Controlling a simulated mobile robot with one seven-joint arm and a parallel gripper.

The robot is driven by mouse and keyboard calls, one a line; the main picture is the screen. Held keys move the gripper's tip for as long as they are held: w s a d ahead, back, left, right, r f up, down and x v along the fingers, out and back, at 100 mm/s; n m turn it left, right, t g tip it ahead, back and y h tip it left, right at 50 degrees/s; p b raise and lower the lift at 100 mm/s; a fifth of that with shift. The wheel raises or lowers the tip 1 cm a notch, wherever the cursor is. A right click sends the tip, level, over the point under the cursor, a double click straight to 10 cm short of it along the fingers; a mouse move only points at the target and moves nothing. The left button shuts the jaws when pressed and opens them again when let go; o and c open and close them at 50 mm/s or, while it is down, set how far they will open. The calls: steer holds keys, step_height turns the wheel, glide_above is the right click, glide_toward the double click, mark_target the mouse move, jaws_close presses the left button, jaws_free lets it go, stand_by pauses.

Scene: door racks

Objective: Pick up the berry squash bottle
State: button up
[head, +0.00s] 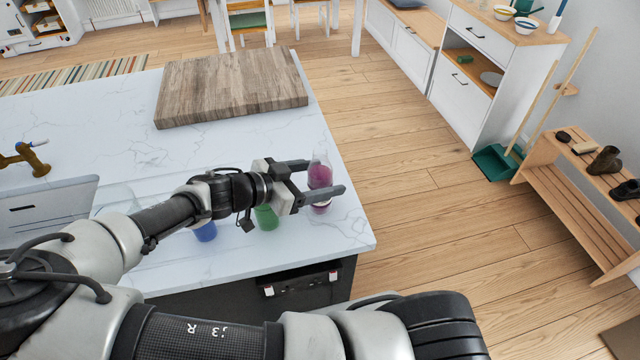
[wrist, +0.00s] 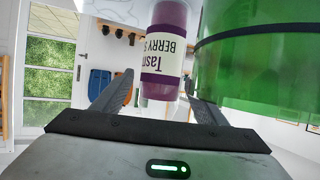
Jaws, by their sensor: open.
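The berry squash bottle (head: 320,176) is clear with purple contents and stands upright near the right edge of the white marble counter. My gripper (head: 320,178) is open, with one finger on each side of the bottle in the head view. In the wrist view the bottle (wrist: 163,50) shows a cream label reading "BERRY S" and lies between the two open fingers (wrist: 160,105). I cannot tell whether either finger touches it. The bottle's lower middle is partly hidden by the near finger in the head view.
A green container (head: 266,217) stands close to the left of the bottle and fills the right of the wrist view (wrist: 255,60). A blue one (head: 205,231) is further left, partly behind my arm. A wooden board (head: 230,88) lies at the back. The counter's right edge (head: 350,190) is close.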

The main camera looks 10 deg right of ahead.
steer(key=c, duration=1.4)
steer(key=shift+r, duration=0.25)
